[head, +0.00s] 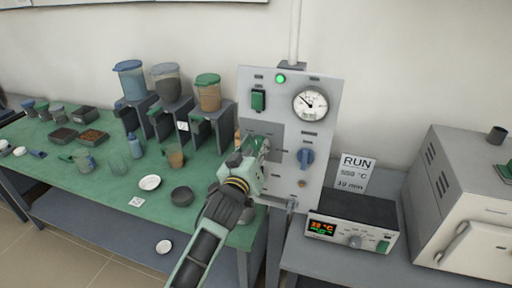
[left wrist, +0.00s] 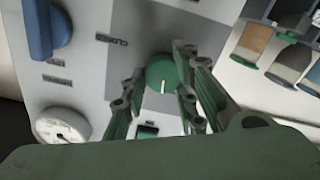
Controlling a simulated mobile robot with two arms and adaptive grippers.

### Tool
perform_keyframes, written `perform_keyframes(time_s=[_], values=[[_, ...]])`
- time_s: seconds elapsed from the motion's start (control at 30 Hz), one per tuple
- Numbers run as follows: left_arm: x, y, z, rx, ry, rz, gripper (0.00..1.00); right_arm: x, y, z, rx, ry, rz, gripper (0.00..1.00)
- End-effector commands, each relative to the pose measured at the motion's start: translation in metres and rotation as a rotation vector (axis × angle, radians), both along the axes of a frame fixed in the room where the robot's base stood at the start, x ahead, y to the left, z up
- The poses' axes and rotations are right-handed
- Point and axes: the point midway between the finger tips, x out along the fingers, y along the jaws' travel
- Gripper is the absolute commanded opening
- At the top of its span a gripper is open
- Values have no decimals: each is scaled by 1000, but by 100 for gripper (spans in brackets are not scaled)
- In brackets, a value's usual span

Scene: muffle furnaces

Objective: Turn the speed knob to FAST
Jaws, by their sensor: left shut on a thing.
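A grey control panel (head: 318,160) stands upright at the back of the bench. My left gripper (head: 257,150) reaches up to its left side and hides part of it. In the left wrist view a round green knob (left wrist: 162,74) with a white pointer line sits between the fingers of my left gripper (left wrist: 160,80), which is shut on it. A blue knob (head: 305,158) is on the right of the panel and also shows in the left wrist view (left wrist: 45,28). My right gripper is not in view.
The panel also has a dial gauge (head: 310,103), a lit green lamp (head: 281,78) and a green switch (head: 258,100). A controller box (head: 350,225) and a furnace (head: 465,205) stand right. Lidded containers (head: 207,93) and dishes stand on the green bench (head: 108,190) left.

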Motion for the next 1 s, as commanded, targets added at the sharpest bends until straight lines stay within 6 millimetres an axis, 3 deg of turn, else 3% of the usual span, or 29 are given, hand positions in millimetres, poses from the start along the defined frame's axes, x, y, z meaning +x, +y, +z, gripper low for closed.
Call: perform_keyframes(time_s=[0.03, 1.0], values=[[-1, -3, 7, 39, -27, -7, 1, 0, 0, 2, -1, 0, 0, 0], [-2, -5, -3, 828, -279, -8, 1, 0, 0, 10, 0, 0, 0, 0]])
